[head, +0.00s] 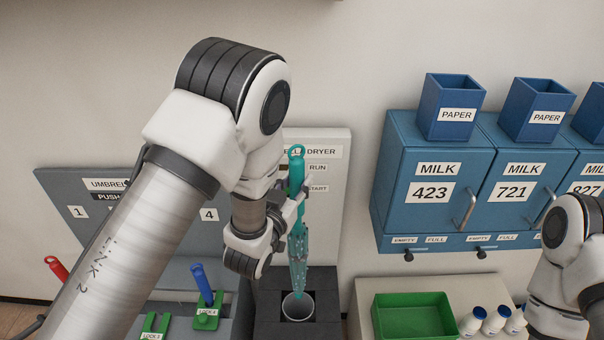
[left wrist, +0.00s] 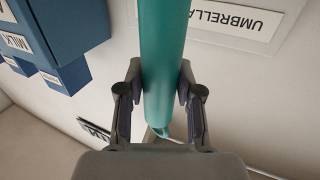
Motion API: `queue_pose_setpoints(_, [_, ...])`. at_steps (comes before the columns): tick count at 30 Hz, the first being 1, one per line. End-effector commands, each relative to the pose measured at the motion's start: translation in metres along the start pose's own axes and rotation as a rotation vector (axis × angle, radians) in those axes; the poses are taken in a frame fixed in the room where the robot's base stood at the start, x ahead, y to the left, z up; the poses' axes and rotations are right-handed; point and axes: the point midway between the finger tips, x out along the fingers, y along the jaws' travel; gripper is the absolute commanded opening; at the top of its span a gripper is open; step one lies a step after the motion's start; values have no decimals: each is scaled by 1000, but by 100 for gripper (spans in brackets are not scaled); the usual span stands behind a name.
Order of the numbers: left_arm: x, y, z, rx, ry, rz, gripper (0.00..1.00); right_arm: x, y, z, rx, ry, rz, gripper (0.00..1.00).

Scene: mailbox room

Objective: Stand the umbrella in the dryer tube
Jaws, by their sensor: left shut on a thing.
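A teal umbrella (head: 297,262) hangs upright, handle up and folded canopy down. My left gripper (head: 301,192) is shut on its upper part, below the looped handle. In the left wrist view the umbrella's teal shaft (left wrist: 165,60) runs between the two fingers. The dryer tube (head: 298,306) is a round grey opening in a dark block below. The umbrella's lower tip is just above or at the tube's mouth; I cannot tell which. The dryer panel (head: 325,218) stands behind, partly hidden by my left arm. My right gripper is out of the picture.
An umbrella rack (head: 75,185) with a blue-handled umbrella (head: 202,284) and a red handle (head: 57,267) is at left. Blue milk boxes (head: 425,190) hang at right. Below them are a green tray (head: 413,318) and white bottles (head: 473,321).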

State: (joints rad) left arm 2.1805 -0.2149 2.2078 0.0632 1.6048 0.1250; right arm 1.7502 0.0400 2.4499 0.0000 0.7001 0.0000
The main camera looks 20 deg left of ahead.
Motion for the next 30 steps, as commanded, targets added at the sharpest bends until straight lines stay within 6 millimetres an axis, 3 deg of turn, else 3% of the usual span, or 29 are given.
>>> queue_pose_setpoints(30, [0,0,132,0,0,0,0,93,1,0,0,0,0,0])
